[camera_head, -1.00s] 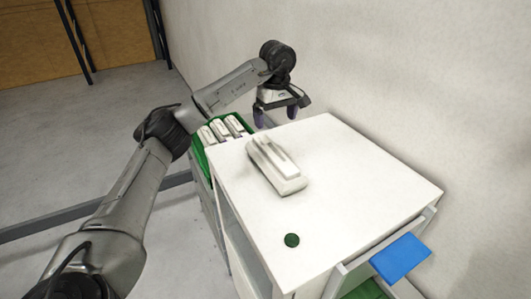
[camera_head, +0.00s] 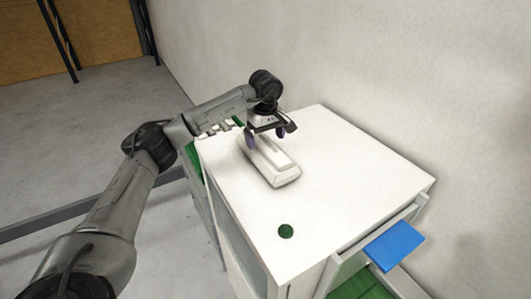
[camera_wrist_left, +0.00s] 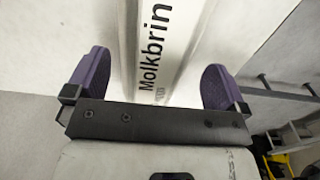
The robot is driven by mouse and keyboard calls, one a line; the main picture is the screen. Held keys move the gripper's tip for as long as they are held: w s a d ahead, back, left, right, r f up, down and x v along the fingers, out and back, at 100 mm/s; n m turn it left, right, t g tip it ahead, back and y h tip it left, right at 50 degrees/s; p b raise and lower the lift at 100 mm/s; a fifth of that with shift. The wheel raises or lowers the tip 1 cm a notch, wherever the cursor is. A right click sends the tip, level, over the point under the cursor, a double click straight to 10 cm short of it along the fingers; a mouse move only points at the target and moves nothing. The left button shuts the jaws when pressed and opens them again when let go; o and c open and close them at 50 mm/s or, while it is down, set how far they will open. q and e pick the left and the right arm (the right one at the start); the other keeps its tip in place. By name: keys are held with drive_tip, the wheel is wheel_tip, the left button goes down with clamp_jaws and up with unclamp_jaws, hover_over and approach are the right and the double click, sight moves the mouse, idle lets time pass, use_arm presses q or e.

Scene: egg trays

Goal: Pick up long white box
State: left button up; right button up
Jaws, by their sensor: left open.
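The long white box (camera_head: 270,162) lies on the white cabinet top (camera_head: 330,190), near its back left part. In the left wrist view the box (camera_wrist_left: 176,45) shows dark lettering, partly cut off, reading "Molkbrin". My left gripper (camera_head: 265,137) is open above the far end of the box and hides part of it. In the left wrist view the purple fingers of my left gripper (camera_wrist_left: 156,85) are spread on either side of the box, with a gap to each side. My right gripper does not show.
A green disc (camera_head: 286,231) lies on the cabinet top near its front left edge. A blue panel (camera_head: 394,246) sticks out at an open drawer at the front right. A green crate (camera_head: 193,157) stands left of the cabinet, partly behind my arm. A wall rises behind.

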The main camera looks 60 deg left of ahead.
sight(265, 144)
use_arm(q)
drive_tip(key=shift+f+p, duration=0.3)
drive_tip(key=shift+f, duration=1.35)
drive_tip(key=shift+r, duration=0.1)
drive_tip(key=c, duration=1)
drive_tip(key=shift+c, duration=0.2)
